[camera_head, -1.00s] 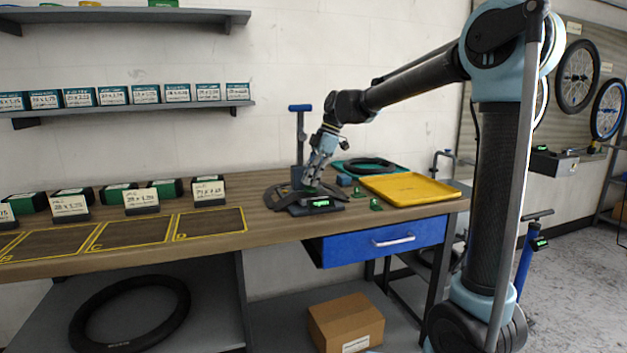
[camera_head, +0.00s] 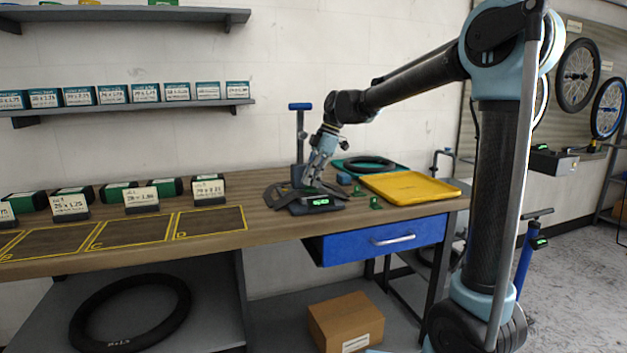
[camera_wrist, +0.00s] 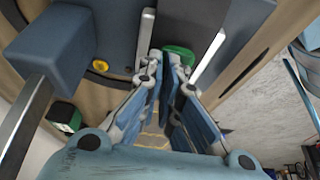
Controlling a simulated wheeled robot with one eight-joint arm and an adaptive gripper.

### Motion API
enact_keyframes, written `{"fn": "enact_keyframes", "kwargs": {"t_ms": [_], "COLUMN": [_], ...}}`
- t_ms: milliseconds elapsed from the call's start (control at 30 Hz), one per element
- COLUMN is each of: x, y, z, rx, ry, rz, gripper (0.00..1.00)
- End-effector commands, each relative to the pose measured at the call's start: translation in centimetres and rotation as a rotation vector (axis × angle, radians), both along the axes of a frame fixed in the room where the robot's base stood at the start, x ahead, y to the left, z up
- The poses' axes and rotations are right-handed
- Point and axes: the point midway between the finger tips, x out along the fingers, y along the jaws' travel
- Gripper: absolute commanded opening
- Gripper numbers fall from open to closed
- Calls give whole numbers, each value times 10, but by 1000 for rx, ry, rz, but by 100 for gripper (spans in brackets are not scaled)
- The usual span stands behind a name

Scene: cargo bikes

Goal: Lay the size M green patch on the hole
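My gripper (camera_head: 316,184) points down over a dark grey stand (camera_head: 295,205) on the workbench. The stand has a lit green display (camera_head: 319,201) at its front. In the wrist view, a green piece (camera_wrist: 180,55), likely a patch, shows at the tips of my gripper (camera_wrist: 164,62). The fingers stand close together, with a narrow gap; whether they grip the piece is unclear. Two small green pieces (camera_head: 376,202) (camera_head: 357,191) lie on the bench right of the stand. Their sizes cannot be read. The hole is not visible.
A yellow tray (camera_head: 440,192) lies at the right, with a green tray (camera_head: 340,164) holding a black ring behind it. A blue-handled pump (camera_head: 300,107) stands close behind my gripper. Boxes with labels (camera_head: 140,197) line the bench at left. A blue drawer (camera_head: 345,246) juts out below.

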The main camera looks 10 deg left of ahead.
Motion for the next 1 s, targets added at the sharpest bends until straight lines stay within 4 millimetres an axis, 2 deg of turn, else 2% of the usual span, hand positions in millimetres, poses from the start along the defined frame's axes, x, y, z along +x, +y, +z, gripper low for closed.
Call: {"fn": "enact_keyframes", "kwargs": {"t_ms": [467,600,1000], "x": [0,0,1], "y": [0,0,-1], "z": [-3,-3,-1], "rx": [0,0,0], "ry": [0,0,0], "rz": [0,0,-1], "gripper": [0,28,28]}}
